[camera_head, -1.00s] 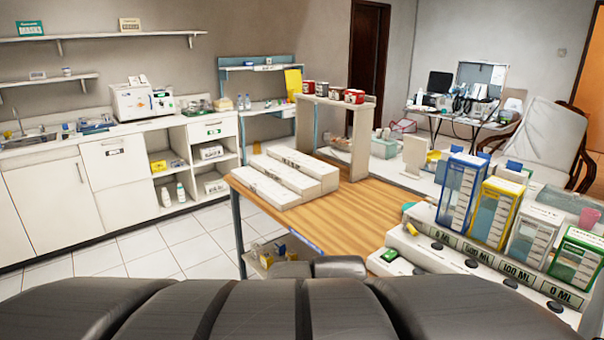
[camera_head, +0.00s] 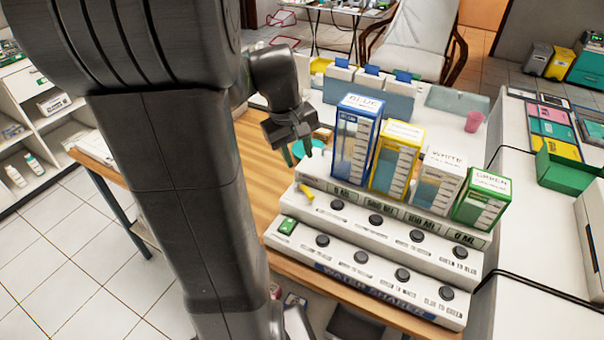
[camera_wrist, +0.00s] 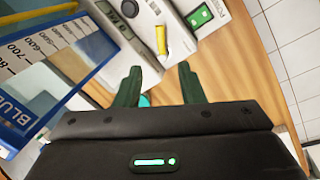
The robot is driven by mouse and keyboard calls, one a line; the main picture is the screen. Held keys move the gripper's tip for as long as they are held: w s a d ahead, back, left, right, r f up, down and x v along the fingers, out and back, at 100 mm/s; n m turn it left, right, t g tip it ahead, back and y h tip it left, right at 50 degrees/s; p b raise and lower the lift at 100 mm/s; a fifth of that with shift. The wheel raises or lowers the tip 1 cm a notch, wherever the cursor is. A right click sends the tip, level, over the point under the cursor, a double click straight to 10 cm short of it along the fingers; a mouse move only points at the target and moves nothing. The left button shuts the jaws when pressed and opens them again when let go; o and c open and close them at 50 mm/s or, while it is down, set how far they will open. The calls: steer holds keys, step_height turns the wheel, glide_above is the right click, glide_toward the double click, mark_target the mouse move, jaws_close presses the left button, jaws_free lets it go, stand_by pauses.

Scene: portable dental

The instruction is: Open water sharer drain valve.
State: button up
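The water sharer (camera_head: 370,262) is a white stepped unit on the wooden table, with rows of black knobs. Blue, yellow, white and green-framed tanks stand along its back. A small yellow lever (camera_head: 306,191), seemingly the drain valve, is at the unit's left end; it also shows in the wrist view (camera_wrist: 161,39), beyond my fingertips. My gripper (camera_head: 304,148) is above and behind the lever, apart from it. In the wrist view my gripper (camera_wrist: 160,68) has its two fingers spread with nothing between them.
The blue tank (camera_head: 357,140) stands close to the right of my gripper. A teal round object (camera_head: 312,145) lies behind or below my fingers, partly hidden. A green switch (camera_head: 287,226) is on the front step. Bare wooden tabletop (camera_head: 255,165) is left of the unit.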

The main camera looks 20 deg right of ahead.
mark_target(308, 191)
steer(key=f, duration=0.4)
steer(key=d+f, duration=0.1)
steer(key=f, duration=0.3)
steer(key=d+f, duration=0.1)
steer(key=f, duration=0.3)
steer(key=shift+w+d, duration=0.1)
steer(key=shift+d, duration=0.05)
steer(key=shift+c, duration=0.5)
jaws_close()
